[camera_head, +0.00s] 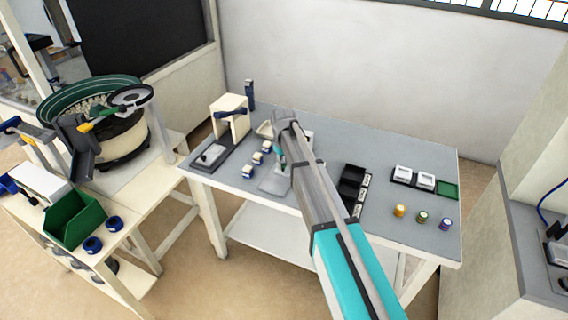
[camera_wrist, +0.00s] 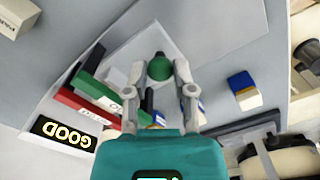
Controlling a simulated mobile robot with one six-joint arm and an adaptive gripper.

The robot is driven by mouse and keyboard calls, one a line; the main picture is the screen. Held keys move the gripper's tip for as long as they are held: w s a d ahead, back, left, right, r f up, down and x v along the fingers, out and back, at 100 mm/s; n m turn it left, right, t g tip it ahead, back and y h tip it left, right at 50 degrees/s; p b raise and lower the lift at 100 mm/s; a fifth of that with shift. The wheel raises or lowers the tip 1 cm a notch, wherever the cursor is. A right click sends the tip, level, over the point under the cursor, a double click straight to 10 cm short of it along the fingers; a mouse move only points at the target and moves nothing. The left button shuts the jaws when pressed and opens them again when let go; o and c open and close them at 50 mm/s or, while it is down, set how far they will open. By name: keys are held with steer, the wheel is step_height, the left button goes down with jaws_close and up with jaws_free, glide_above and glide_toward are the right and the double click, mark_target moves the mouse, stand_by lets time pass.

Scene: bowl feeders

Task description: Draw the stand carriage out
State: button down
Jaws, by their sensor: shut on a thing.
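My gripper (camera_wrist: 157,72) is shut on a round green knob (camera_wrist: 160,68), which shows between its two fingers in the wrist view. The knob is over a light grey plate (camera_wrist: 150,30). In the head view my gripper (camera_head: 281,160) is low over this plate (camera_head: 272,182) on the grey table, left of its middle. The plate and knob look like the stand carriage, but I cannot tell how they join the stand. A sign reading GOOD (camera_wrist: 62,133) stands beside the plate. My arm hides much of the stand in the head view.
Several small blue-and-cream blocks (camera_head: 248,171) lie left of the plate. A cream fixture (camera_head: 231,115) with a blue handle stands behind them. A black bin (camera_head: 351,184) is to the right. Coloured spools (camera_head: 400,210) stand near the table's right front. Some table surface between them is bare.

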steer(key=shift+s+a, duration=0.5)
steer(key=shift+s, duration=0.8)
steer(key=shift+s+a, duration=0.45)
steer(key=shift+s, duration=0.9)
steer(key=shift+s+a, duration=0.5)
steer(key=shift+s, duration=0.8)
steer(key=shift+c, duration=2.2)
jaws_free()
steer(key=shift+s, duration=0.1)
steer(key=shift+d+r, duration=0.2)
steer(key=shift+d, duration=0.3)
steer(key=s+d+r+m+p, duration=0.3)
steer(key=s+d+r+p, duration=0.2)
steer(key=s+d, duration=0.4)
steer(key=s+d+r+m+p, duration=0.4)
steer(key=s+d, duration=0.4)
steer(key=d, duration=0.8)
steer(key=shift+s+r+p, duration=0.4)
steer(key=shift+r+p, duration=0.5)
steer(key=shift+p, duration=0.2)
